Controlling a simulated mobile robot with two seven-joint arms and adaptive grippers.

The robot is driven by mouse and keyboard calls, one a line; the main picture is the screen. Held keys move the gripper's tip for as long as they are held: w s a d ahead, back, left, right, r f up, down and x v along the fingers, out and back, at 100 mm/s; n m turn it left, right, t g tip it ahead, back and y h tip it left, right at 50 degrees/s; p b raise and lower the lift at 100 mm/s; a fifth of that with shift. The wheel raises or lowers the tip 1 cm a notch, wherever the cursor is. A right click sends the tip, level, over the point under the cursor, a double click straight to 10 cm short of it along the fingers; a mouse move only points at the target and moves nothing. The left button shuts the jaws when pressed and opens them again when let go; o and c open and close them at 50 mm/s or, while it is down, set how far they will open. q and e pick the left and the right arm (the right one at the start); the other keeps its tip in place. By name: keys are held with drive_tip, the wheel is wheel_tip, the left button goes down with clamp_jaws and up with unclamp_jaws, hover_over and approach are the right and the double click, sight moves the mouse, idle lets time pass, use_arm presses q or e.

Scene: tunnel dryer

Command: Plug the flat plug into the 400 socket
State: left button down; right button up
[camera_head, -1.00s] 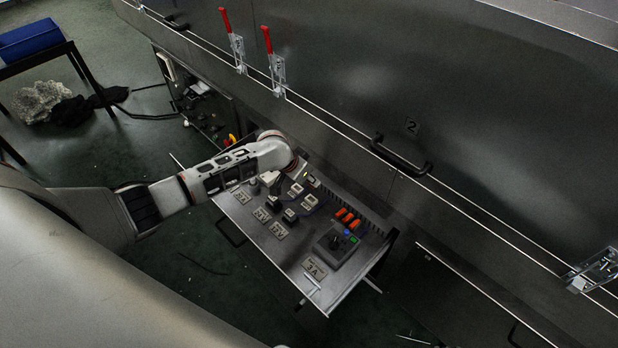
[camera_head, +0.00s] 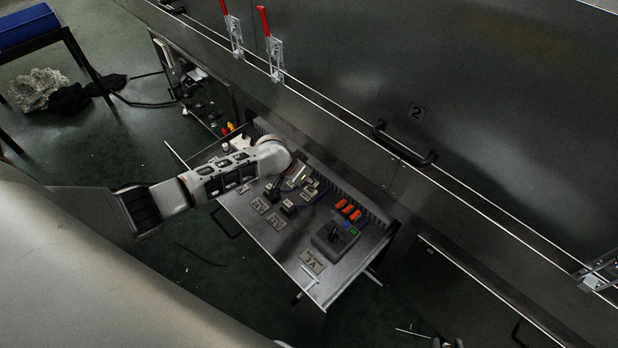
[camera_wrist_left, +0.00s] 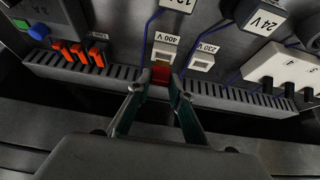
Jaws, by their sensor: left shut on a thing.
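In the left wrist view, my left gripper (camera_wrist_left: 160,84) is shut on a small red piece, seemingly the flat plug (camera_wrist_left: 160,74). The plug is right at the lower edge of the white 400 V socket (camera_wrist_left: 163,54), whose label reads upside down. I cannot tell whether plug and socket touch.
The panel (camera_head: 285,243) carries several labelled blocks, orange switches (camera_head: 348,210) and a dark box (camera_head: 334,239). The steel dryer wall with a black handle (camera_head: 404,146) stands behind.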

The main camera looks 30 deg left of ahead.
drive_tip(key=shift+s+f, duration=0.1)
drive_tip(key=shift+f, duration=0.05)
use_arm(q)
drive_tip(key=shift+p, duration=0.55)
use_arm(e)
drive_tip(key=shift+w+r+t, duration=0.15)
drive_tip(key=shift+w+r, duration=0.15)
drive_tip(key=shift+r, duration=0.25)
drive_tip(key=shift+w+r+t, duration=0.15)
drive_tip(key=shift+w+r, duration=0.1)
drive_tip(key=shift+r, duration=0.25)
idle(0.8)
